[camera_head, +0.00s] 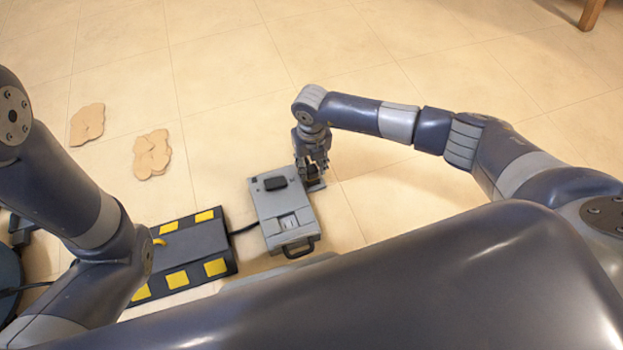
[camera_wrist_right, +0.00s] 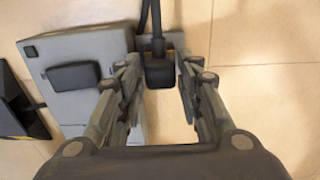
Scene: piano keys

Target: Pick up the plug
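The black plug (camera_wrist_right: 158,72) shows in the right wrist view, with a dark cable running up from it toward the top edge. My right gripper (camera_wrist_right: 160,62) is open, with one finger on each side of the plug. A narrow gap shows between the plug and the right finger; contact on the left is unclear. In the head view my right gripper (camera_head: 314,178) points down by the right side of the grey box (camera_head: 267,207), and the plug cannot be made out there. My left arm shows at the left, but its gripper is not visible.
The grey box has a black block (camera_head: 275,183) on top and a handle (camera_head: 300,248) at its near end. A cable links it to a black and yellow platform (camera_head: 215,267). Two tan lumpy pieces (camera_head: 152,154) lie on the tiled floor.

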